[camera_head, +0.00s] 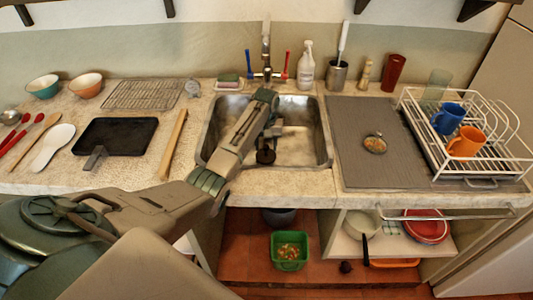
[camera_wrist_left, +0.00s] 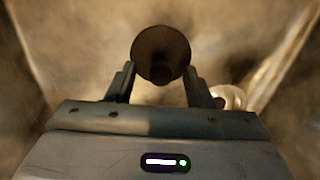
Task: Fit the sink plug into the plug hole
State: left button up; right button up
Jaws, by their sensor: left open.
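The sink plug (camera_head: 266,156) is a dark round disc in the basin of the steel sink (camera_head: 305,150). My left arm reaches into the sink, with the left gripper (camera_head: 272,140) just above the plug. In the left wrist view the dark plug (camera_wrist_left: 160,55) lies between and just beyond the fingertips of my left gripper (camera_wrist_left: 158,82). The fingers are apart, and I cannot tell whether either touches it. A pale, shiny ring (camera_wrist_left: 230,95) shows behind the right finger, partly hidden; it may be the plug hole. I cannot make out the hole in the head view. My right gripper is not in view.
The tap (camera_head: 266,60) stands behind the sink, with a soap bottle (camera_head: 306,68) to its right. A wooden strip (camera_head: 174,143) lies left of the sink. A grey mat (camera_head: 350,120) and a white dish rack (camera_head: 480,150) lie to the right. The sink walls surround my gripper.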

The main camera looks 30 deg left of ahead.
pick_arm(q)
jog(key=shift+f, duration=0.75)
jog(key=shift+c, duration=0.4)
grip_shut()
jog(key=shift+r, duration=0.15)
